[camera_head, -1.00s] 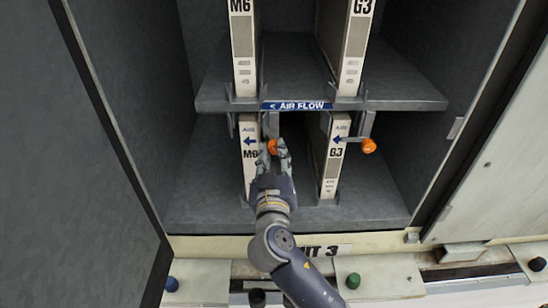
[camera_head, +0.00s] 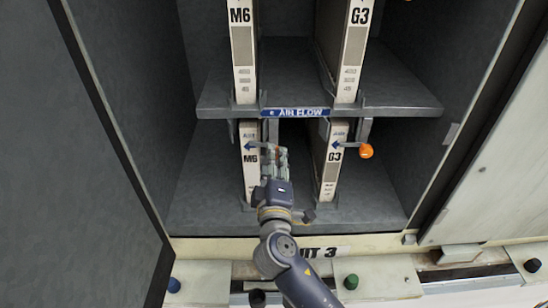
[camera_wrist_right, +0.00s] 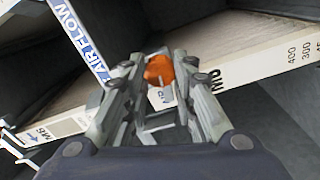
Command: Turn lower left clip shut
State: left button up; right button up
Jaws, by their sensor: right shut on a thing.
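The gripper also shows in the wrist view (camera_wrist_right: 158,62). The clip arm points down, just right of the filter's front face. My left gripper is not in view.
The lower right clip has an orange knob (camera_head: 366,151) sticking out to the right of the lower G3 filter (camera_head: 331,175). The shelf (camera_head: 405,97) carries an AIR FLOW label (camera_head: 295,112). A grey door (camera_head: 65,150) stands at the left.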

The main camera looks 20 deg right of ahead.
jog(key=shift+n+p, duration=0.3)
jog(key=shift+n, duration=0.6)
jog(key=o, duration=1.1)
jog(key=shift+a, duration=0.1)
jog(key=v, duration=1.2)
jog(key=shift+f, duration=0.15)
